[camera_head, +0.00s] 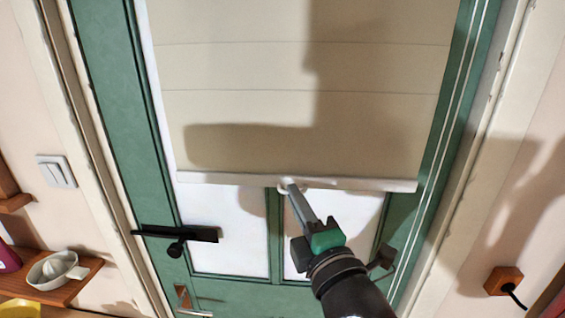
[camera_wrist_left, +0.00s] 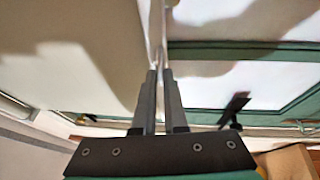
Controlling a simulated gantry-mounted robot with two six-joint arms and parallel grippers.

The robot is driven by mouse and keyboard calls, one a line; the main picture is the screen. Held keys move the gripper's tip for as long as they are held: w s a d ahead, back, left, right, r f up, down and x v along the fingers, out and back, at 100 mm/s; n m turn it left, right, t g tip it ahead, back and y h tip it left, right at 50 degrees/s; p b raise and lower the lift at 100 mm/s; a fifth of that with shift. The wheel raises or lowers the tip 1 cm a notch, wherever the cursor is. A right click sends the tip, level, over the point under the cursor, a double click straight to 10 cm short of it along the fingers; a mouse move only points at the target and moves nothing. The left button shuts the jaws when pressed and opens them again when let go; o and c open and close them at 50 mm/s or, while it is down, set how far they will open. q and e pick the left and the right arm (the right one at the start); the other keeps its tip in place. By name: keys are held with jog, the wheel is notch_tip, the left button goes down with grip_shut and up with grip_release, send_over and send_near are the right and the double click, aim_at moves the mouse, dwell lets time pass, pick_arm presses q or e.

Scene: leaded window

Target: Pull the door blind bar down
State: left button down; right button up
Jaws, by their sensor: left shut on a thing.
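The cream door blind (camera_head: 250,110) hangs over the upper part of the green door, with a pale bar (camera_head: 370,184) along its bottom edge. My left gripper (camera_head: 288,187) is at the middle of the bar, its fingers nearly together and shut on it. The fingertips cover the exact spot of contact. In the left wrist view the two fingers (camera_wrist_left: 159,72) close at the bar (camera_wrist_left: 157,25), with the blind (camera_wrist_left: 75,45) on the left side of the picture. My right gripper is not in view.
The green door (camera_head: 112,90) has pale panes (camera_head: 230,235) below the bar and a black handle (camera_head: 175,233) at left. A shelf (camera_head: 75,285) with a white juicer (camera_head: 55,268) stands at lower left. A wooden socket block (camera_head: 503,280) is at right.

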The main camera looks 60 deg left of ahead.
pick_arm(q)
notch_tip(320, 180, down, 42)
jog(key=b, duration=1.8)
jog(key=shift+f, duration=0.1)
jog(key=c, duration=1)
grip_release()
jog(key=shift+o, duration=0.2)
jog(key=shift+d, duration=0.1)
jog(key=v, duration=1.1)
jog(key=shift+d+b, duration=0.2)
jog(key=shift+b, duration=0.1)
